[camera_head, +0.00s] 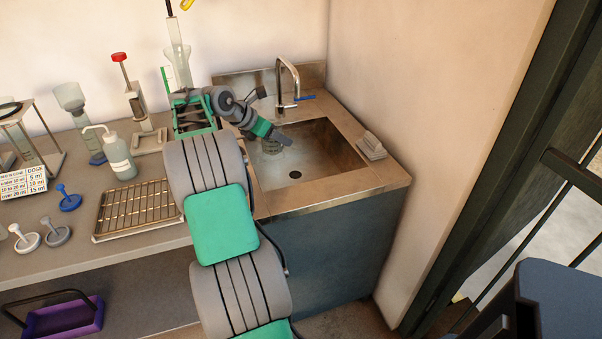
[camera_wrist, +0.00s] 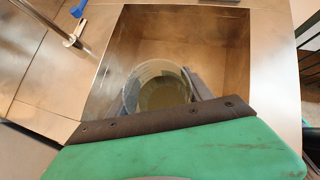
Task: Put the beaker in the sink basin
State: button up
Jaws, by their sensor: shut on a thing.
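The beaker (camera_wrist: 160,90) is clear glass and sits between my gripper's fingers. In the head view the beaker (camera_head: 271,146) shows just below the gripper, at the left part of the sink opening. My gripper (camera_head: 277,137) is shut on it. The sink basin (camera_head: 318,158) is a square metal basin with a dark drain, set in the counter; in the wrist view the basin (camera_wrist: 215,50) lies behind and below the beaker. I cannot tell whether the beaker touches the basin floor. Its lower part is hidden by the finger in the wrist view.
A faucet (camera_head: 289,80) with a blue lever stands behind the basin. A pale stacked block (camera_head: 371,146) sits on the right rim. A wire rack (camera_head: 137,207), a wash bottle (camera_head: 120,157) and several stands occupy the counter to the left. A wall closes the right side.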

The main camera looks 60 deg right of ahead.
jog(key=s+d, duration=0.4)
jog(key=d, duration=0.6)
notch_tip(320, 180, down, 18)
jog(key=b, duration=0.7)
jog(key=shift+w+a, duration=0.1)
jog(key=o, duration=1.5)
jog(key=shift+f, duration=0.15)
